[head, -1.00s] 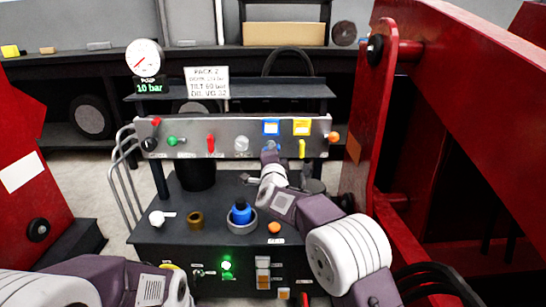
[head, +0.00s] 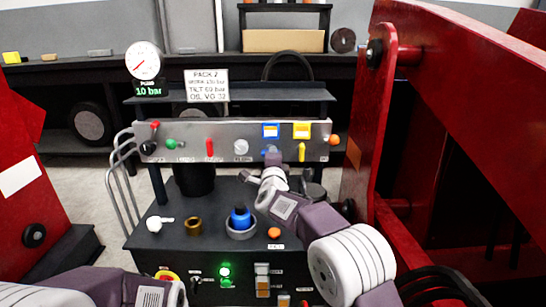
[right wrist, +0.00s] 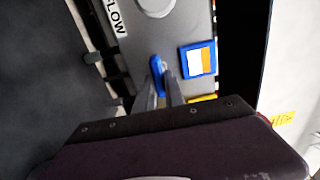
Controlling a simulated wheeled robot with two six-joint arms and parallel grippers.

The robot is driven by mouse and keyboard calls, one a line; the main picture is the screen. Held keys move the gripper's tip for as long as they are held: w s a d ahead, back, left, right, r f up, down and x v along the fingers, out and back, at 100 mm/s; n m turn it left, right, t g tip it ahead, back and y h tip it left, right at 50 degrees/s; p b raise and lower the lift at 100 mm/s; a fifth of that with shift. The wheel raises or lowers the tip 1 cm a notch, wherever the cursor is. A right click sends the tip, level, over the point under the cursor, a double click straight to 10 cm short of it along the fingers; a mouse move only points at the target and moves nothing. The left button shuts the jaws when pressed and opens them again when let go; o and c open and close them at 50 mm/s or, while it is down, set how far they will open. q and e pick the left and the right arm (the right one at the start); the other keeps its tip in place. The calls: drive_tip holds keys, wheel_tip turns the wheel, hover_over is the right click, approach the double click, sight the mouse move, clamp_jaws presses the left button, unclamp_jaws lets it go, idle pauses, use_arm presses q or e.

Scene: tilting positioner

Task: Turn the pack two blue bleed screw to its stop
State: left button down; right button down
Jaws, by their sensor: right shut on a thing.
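The pack two blue bleed screw is a small blue handle (right wrist: 156,66) on the grey panel in the right wrist view. My right gripper (right wrist: 160,86) is shut on it, with one finger on each side. In the head view the right gripper (head: 272,160) reaches the panel below a blue tag (head: 271,130), and it mostly hides the screw. The PACK 2 sign (head: 206,86) stands above the panel. My left arm shows at the lower left of the head view, but its gripper is out of the picture.
A yellow lever (head: 302,151) sits just right of the screw, with a clear knob (head: 241,147) and a red lever (head: 210,147) to the left. A blue-topped cap (head: 241,218) stands on the dark bench below. A red machine arm (head: 380,130) stands close on the right.

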drive_tip(key=c, duration=1.4)
unclamp_jaws()
drive_tip(key=shift+c, duration=0.2)
drive_tip(key=s+p, duration=0.2)
drive_tip(key=s, duration=0.7)
